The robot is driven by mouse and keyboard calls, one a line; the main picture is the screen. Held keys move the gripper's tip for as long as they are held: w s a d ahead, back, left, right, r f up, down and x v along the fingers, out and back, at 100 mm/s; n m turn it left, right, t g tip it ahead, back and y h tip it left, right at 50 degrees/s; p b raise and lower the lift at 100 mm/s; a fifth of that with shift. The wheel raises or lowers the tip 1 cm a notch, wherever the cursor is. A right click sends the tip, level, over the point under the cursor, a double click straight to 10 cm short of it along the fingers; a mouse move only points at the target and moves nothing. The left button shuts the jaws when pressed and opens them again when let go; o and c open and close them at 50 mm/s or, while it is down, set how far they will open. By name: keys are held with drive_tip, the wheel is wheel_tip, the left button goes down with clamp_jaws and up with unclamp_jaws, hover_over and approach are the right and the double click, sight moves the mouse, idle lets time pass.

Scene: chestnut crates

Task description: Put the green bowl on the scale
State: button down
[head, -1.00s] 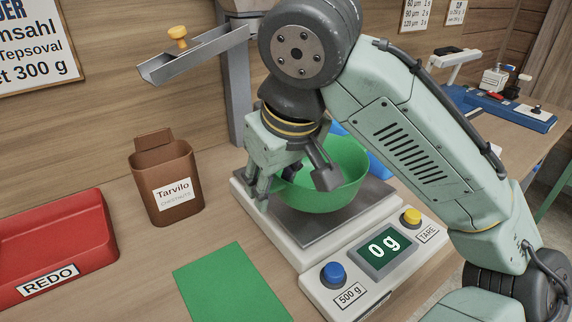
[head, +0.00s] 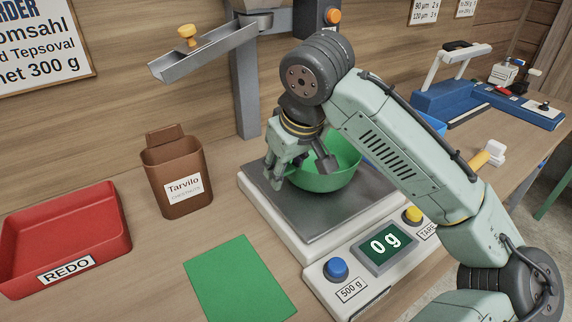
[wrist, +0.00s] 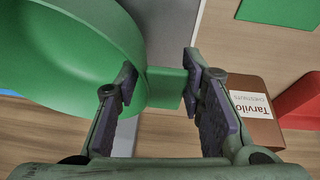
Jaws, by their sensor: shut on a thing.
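The green bowl (head: 325,176) is upright over the back part of the scale's dark plate (head: 330,221) in the head view; I cannot tell whether it touches the plate. My gripper (head: 290,172) holds it at its left side. In the wrist view my gripper (wrist: 160,82) has its fingers on either side of a green tab at the rim of the bowl (wrist: 60,50). The scale's display (head: 384,246) reads 0 g. Part of the bowl's rim is hidden behind my wrist.
A brown Tarvilo container (head: 172,172) and a red REDO tray (head: 68,262) stand left of the scale. A green mat (head: 238,280) lies in front. A metal chute (head: 205,60) with a yellow knob hangs above, beside a grey post (head: 245,95). A blue device (head: 450,100) stands at the right.

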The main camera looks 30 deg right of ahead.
drive_tip(key=c, duration=1.1)
unclamp_jaws()
drive_tip(key=shift+o, duration=0.2)
drive_tip(key=b+v, duration=0.1)
drive_tip(key=v, duration=1.1)
